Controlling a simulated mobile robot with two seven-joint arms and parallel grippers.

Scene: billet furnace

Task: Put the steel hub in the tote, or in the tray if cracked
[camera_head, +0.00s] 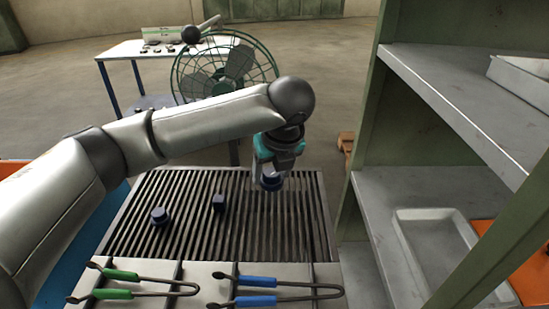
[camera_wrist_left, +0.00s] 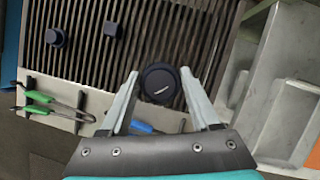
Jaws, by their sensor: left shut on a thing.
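My left gripper (camera_head: 270,172) is over the right part of a slatted grate, pointing down. It is shut on a dark round steel hub (camera_head: 271,184). In the left wrist view, the hub (camera_wrist_left: 160,82) sits between the two fingertips of the gripper (camera_wrist_left: 160,90), its round face showing. A short pale mark crosses that face; I cannot tell whether it is a crack. A shallow grey tray (camera_head: 440,232) lies on the lower shelf at the right. A blue surface (camera_head: 82,240) shows at the left, partly behind my arm; I cannot tell whether it is the tote. My right gripper is out of view.
The slatted grate (camera_head: 240,240) bears a dark stepped round part (camera_head: 160,216) and a small dark block (camera_head: 218,203). Green-handled tongs (camera_head: 120,274) and blue-handled tongs (camera_head: 258,281) lie in front. A green fan (camera_head: 225,72) stands behind. A shelf post (camera_head: 365,130) stands at the right.

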